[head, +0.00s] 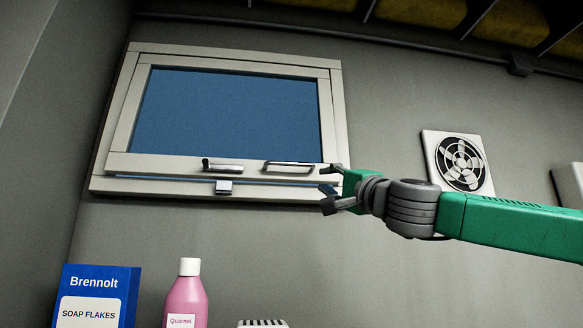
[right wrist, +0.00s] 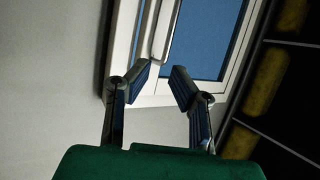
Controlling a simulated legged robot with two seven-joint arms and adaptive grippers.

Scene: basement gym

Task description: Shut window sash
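The window sash (head: 180,164) is a pale frame around a blue pane, high on the wall in the head view. A thin blue gap shows along its lower edge, above the outer frame. A dark lever handle (head: 222,167) and a silver bar handle (head: 289,166) sit on its bottom rail. A small metal catch (head: 224,186) is below the lever. My right gripper (head: 325,188) is open and empty at the window's lower right corner, right of the bar handle. The right wrist view shows its two fingers apart, with the bar handle (right wrist: 159,40) beyond them. My left gripper is out of view.
A wall fan (head: 461,163) is right of the window, above my right arm. Below stand a blue soap flakes box (head: 98,285), a pink bottle (head: 186,296) and the top of a white slotted thing (head: 263,323). Dark beams cross the ceiling. The wall under the window is bare.

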